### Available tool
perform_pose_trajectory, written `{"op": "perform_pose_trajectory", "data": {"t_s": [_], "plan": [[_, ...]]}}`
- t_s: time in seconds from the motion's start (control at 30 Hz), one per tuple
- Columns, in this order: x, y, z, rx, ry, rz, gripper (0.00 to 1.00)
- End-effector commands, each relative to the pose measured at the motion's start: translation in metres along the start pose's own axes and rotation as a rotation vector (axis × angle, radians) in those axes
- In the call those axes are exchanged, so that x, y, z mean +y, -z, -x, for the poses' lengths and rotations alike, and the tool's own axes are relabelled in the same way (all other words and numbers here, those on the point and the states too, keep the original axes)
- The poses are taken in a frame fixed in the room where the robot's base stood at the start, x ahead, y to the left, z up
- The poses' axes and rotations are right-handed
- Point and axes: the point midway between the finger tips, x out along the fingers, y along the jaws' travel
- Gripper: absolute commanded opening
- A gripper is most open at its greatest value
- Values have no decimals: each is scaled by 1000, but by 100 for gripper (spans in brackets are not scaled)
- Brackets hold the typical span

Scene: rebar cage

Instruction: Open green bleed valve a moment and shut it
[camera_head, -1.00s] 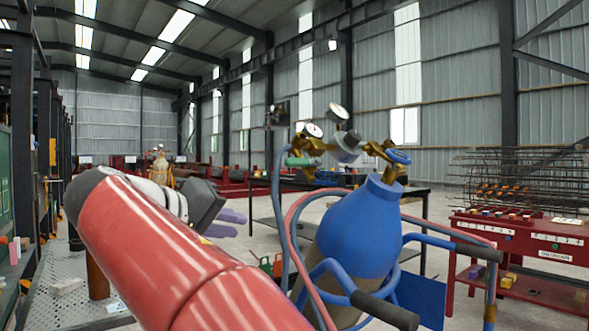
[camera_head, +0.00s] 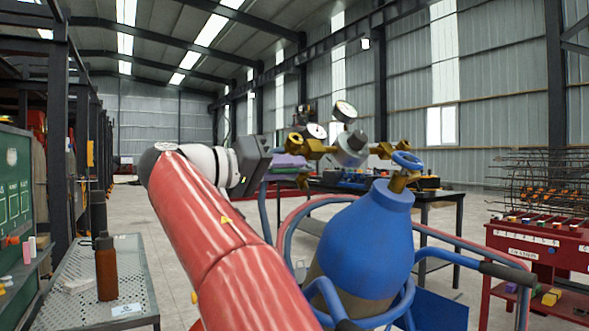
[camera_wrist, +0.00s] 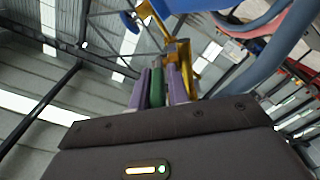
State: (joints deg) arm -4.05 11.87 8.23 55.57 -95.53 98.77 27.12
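The green bleed valve (camera_wrist: 157,92) shows in the wrist view as a green handle between the two purple fingers of my gripper (camera_wrist: 160,88). The fingers lie close along both sides of it; whether they press on it is too fine to tell. In the head view my gripper (camera_head: 290,161) is at the left end of the brass gauge manifold (camera_head: 318,150), and its fingers hide most of the green handle. The manifold sits above the blue gas cylinder (camera_head: 365,235), which has a blue handwheel (camera_head: 407,160) on top.
Red and blue hoses (camera_head: 283,230) loop beside the cylinder, below my gripper. A blue cart frame surrounds the cylinder. A dark table (camera_head: 440,197) stands behind, a red bench (camera_head: 525,240) at right. A perforated table with a brown bottle (camera_head: 106,268) is at left.

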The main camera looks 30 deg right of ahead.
Motion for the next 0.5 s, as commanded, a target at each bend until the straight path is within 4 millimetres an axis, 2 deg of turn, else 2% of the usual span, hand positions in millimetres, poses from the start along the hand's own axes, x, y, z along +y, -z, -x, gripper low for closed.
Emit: {"op": "perform_pose_trajectory", "data": {"t_s": [0.13,0.4,0.43,0.5], "plan": [[0,0,-11,-1,0,0,17],[0,0,-13,0,2,1,17],[0,0,-13,0,2,1,16],[0,0,-13,0,2,1,7]]}}
